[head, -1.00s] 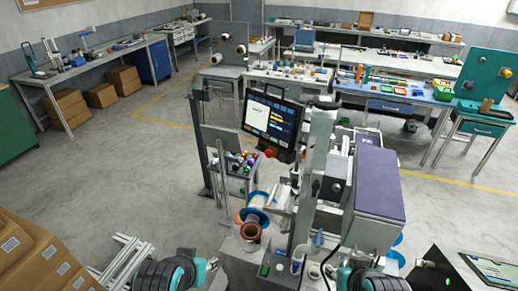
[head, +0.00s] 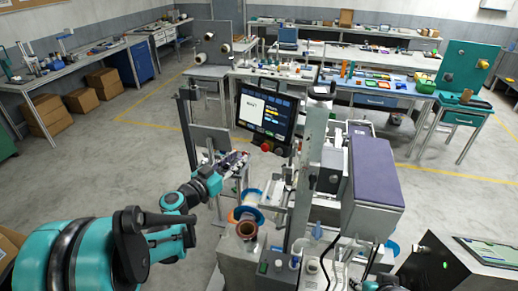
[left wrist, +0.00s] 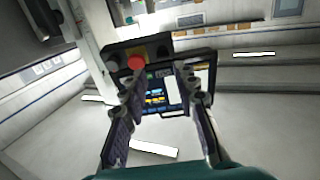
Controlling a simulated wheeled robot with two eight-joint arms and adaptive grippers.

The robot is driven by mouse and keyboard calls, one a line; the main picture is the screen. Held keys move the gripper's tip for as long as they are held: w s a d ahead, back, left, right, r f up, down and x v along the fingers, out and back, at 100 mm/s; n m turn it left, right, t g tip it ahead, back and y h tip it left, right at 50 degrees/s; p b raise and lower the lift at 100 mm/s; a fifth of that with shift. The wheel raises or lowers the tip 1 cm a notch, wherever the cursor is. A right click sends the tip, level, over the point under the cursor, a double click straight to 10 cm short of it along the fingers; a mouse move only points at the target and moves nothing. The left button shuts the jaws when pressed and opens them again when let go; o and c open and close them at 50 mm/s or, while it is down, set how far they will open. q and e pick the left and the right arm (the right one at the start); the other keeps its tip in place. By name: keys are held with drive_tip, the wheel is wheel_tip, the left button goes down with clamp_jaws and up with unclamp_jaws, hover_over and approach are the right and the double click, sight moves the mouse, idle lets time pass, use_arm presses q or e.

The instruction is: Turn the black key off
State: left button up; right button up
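The control panel with a lit screen (head: 266,115) stands on the machine's post in the head view. It also shows in the left wrist view (left wrist: 203,78), tilted, beyond my fingers. A red button (left wrist: 136,62) sits on the dark strip along the panel's edge, with dark round shapes beside it. I cannot tell which of these is the black key, or how it is turned. My left gripper (head: 238,160) is left of and below the screen, apart from the panel. In the left wrist view, its two fingers (left wrist: 160,78) are spread with nothing between them. My right gripper is out of view.
The machine's purple-topped housing (head: 377,172) stands right of the post. A bench (head: 380,98) stands behind. Open floor lies to the left.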

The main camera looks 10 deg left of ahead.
sight(255, 143)
use_arm(q)
drive_tip(key=x, duration=0.8)
drive_tip(key=shift+a, duration=0.2)
drive_tip(key=shift+w+r, duration=0.1)
clamp_jaws()
